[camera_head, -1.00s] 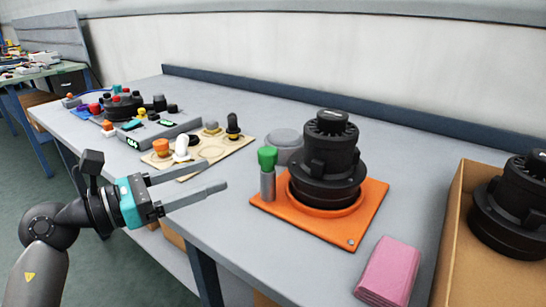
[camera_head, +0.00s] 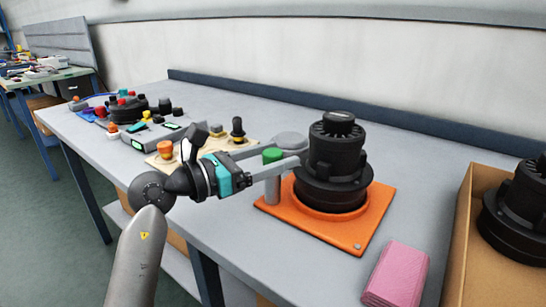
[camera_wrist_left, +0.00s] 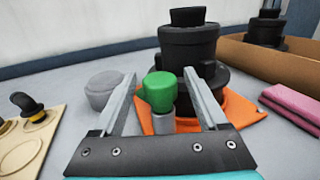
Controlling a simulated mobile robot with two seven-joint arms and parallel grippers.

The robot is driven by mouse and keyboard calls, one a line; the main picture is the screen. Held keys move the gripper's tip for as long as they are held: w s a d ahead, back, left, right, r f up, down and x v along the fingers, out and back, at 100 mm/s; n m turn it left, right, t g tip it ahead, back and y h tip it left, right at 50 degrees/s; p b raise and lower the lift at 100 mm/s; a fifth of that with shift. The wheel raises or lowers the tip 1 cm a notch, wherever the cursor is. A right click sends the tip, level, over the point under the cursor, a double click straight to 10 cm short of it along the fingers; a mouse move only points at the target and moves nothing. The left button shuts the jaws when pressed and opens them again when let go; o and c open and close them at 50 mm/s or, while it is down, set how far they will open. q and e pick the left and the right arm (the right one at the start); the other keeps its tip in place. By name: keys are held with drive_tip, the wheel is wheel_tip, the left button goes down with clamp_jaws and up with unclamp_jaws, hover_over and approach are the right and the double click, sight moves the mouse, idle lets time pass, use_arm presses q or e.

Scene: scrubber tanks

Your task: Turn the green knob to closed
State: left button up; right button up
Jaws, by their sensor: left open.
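The green knob (camera_head: 272,155) sits on top of a grey post (camera_head: 272,188) at the left edge of an orange base plate (camera_head: 352,236). A black scrubber tank (camera_head: 333,165) stands on the same plate, just right of the knob. My left gripper (camera_head: 291,150) is open, with its two fingers reaching to either side of the knob. In the left wrist view, the green knob (camera_wrist_left: 159,91) shows between the spread fingers, with gaps visible on both sides. One finger partly covers the post in the head view. My right gripper is not in view.
A grey round lid (camera_head: 291,139) lies behind the knob. Pink cloths (camera_head: 397,272) lie at the front right, beside a cardboard box (camera_head: 460,235) holding another black tank (camera_head: 515,215). A wooden board with small knobs (camera_head: 250,146) lies to the left.

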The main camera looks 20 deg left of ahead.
use_arm(q)
clamp_jaws()
idle(0.6)
